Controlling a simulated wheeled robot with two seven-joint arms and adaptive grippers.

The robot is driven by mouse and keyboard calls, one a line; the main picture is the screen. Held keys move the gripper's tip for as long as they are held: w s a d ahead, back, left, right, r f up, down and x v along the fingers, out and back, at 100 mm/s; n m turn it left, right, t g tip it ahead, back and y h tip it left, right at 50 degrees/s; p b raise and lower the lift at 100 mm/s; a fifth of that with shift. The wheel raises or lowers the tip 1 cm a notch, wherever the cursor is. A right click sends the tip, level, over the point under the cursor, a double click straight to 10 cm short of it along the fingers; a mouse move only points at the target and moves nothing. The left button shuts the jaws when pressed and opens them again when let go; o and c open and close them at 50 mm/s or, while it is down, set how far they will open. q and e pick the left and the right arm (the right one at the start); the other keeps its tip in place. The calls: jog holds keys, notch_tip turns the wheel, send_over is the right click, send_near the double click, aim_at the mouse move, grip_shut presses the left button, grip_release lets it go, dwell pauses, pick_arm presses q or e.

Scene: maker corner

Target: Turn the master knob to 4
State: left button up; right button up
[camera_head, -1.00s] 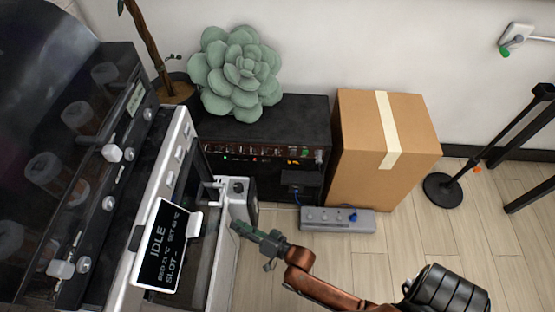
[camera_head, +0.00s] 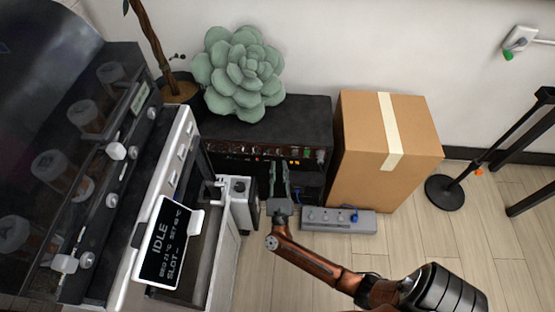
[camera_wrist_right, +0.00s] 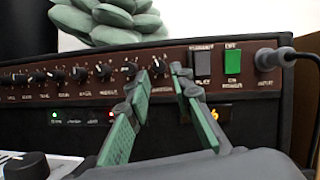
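The black amplifier (camera_head: 300,115) stands against the wall, its brown control panel facing me. In the right wrist view a row of dark knobs with white scales runs along the panel (camera_wrist_right: 120,56). The rightmost knob (camera_wrist_right: 157,65) appears just beyond and between my fingertips; I cannot read its label or setting. My right gripper (camera_head: 279,165) is in front of the panel. It also shows in the wrist view (camera_wrist_right: 161,78), with its green-padded fingers apart and nothing between them. Whether a fingertip touches the knob is unclear. My left gripper is out of view.
Right of the knobs are a black switch (camera_wrist_right: 202,62), a green switch (camera_wrist_right: 233,62) and a plugged cable (camera_wrist_right: 285,57). A succulent (camera_head: 240,75) sits on the amplifier. A cardboard box (camera_head: 365,150), a power strip (camera_head: 335,219) and a printer with an IDLE screen (camera_head: 165,245) flank it.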

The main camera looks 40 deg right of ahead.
aim_at(279, 152)
jog(key=shift+x, duration=1.9)
jog(key=shift+c, duration=0.6)
grip_shut()
